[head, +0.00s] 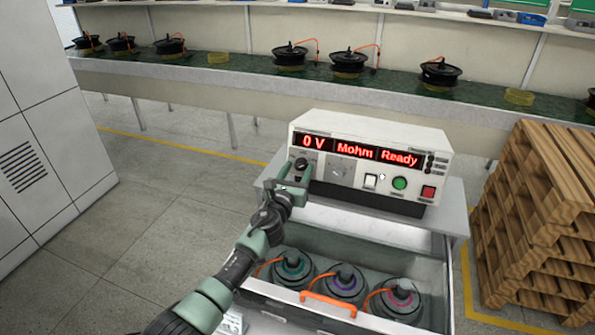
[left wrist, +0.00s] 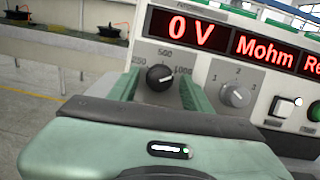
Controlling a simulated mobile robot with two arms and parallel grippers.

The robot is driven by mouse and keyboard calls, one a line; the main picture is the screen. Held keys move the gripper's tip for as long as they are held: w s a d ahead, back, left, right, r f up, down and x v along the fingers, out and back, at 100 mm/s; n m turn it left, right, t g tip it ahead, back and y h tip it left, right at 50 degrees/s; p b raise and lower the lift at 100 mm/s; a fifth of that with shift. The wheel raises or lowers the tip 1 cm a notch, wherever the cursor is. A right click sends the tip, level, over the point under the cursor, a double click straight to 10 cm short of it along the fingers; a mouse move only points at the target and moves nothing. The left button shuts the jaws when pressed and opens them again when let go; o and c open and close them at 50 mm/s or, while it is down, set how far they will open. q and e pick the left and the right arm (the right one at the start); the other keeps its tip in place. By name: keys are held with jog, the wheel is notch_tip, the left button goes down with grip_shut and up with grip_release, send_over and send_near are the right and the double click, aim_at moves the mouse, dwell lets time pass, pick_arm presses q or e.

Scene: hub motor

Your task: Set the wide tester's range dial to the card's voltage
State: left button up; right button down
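The wide tester (head: 366,150) is a white box with red displays reading "0 V", "Mohm" and "Ready". Its range dial (left wrist: 160,77) is a black knob at the left of the panel, with marks 250, 500 and 1000 around it; it also shows in the head view (head: 301,164). Its white pointer line is small, and I cannot tell its exact setting. My left gripper (head: 295,173) is at the dial. In the left wrist view its open fingers (left wrist: 162,88) stand on either side of the knob, apparently apart from it. I cannot make out a voltage card. My right gripper is out of view.
A grey second dial (left wrist: 235,95) sits right of the range dial. A white switch (head: 371,181), green button (head: 400,183) and red button (head: 428,192) follow. Below, an open drawer (head: 420,245) holds three hub motors (head: 345,283). Wooden pallets (head: 535,230) stand at the right.

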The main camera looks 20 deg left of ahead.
pick_arm(q)
jog(key=c, duration=1)
grip_shut()
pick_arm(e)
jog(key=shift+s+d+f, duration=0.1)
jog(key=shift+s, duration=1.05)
pick_arm(q)
jog(key=shift+n, duration=0.4)
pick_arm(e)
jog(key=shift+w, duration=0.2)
pick_arm(q)
jog(key=shift+n+y, duration=0.3)
jog(key=shift+n, duration=0.4)
jog(key=n+y, duration=0.1)
jog(key=n, duration=0.2)
jog(key=shift+d, duration=0.1)
jog(key=n+g+y, duration=0.1)
jog(key=n, duration=0.3)
jog(key=shift+n+g+y+p, duration=0.35)
jog(key=shift+n+g, duration=0.15)
jog(key=shift+n, duration=1.6)
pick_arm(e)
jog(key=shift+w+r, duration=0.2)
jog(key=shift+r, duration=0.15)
